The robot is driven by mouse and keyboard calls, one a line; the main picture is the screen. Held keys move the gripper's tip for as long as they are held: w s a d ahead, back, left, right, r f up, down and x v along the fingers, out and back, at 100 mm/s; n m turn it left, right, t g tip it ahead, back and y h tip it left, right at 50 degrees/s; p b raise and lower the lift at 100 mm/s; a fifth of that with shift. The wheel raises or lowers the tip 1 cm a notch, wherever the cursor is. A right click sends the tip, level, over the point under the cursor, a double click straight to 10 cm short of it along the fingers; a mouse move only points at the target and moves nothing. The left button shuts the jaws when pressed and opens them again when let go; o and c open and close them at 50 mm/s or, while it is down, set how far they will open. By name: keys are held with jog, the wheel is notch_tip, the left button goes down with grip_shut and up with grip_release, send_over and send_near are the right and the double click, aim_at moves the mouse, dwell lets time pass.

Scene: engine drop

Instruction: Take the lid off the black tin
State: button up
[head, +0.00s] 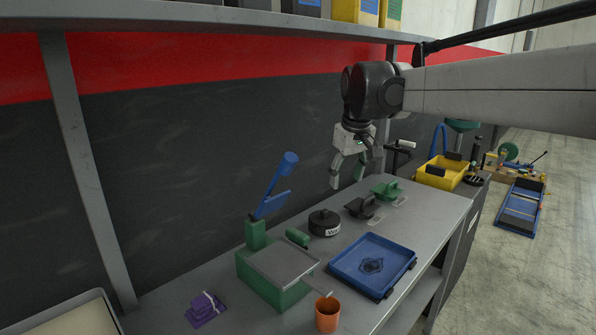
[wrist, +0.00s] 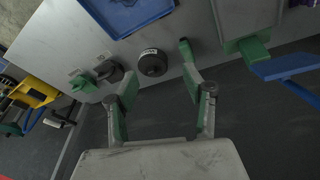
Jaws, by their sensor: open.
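The black tin (head: 324,223) is round, with a white label on its side and a small knob on its lid. It stands upright on the grey workbench, lid on. It also shows in the wrist view (wrist: 152,64), just beyond the fingertips and roughly centred between them. My gripper (head: 354,178) is open and empty, held in the air above the bench, behind and above the tin in the head view. Its two fingers are spread wide in the wrist view (wrist: 158,78). Nothing touches the tin.
A blue tray (head: 373,266) lies in front right of the tin. A green box with a grey plate (head: 283,263) and a blue lever (head: 272,190) stand to its left. An orange cup (head: 327,314) is near the front.

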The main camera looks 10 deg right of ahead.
jog(key=w+f+n+g+p, duration=0.1)
jog(key=w+n+p, duration=0.15)
jog(key=w, duration=1.05)
jog(key=n+g+p, duration=0.2)
jog(key=p, duration=0.2)
send_over(325, 210)
notch_tip(325, 210, down, 10)
jog(key=shift+m, duration=0.25)
notch_tip(325, 210, down, 13)
jog(key=shift+f+p, duration=0.1)
jog(key=shift+p, duration=0.5)
grip_shut()
jog(key=shift+r, duration=0.2)
jog(key=shift+r+p, duration=0.65)
jog(key=shift+r, duration=1.7)
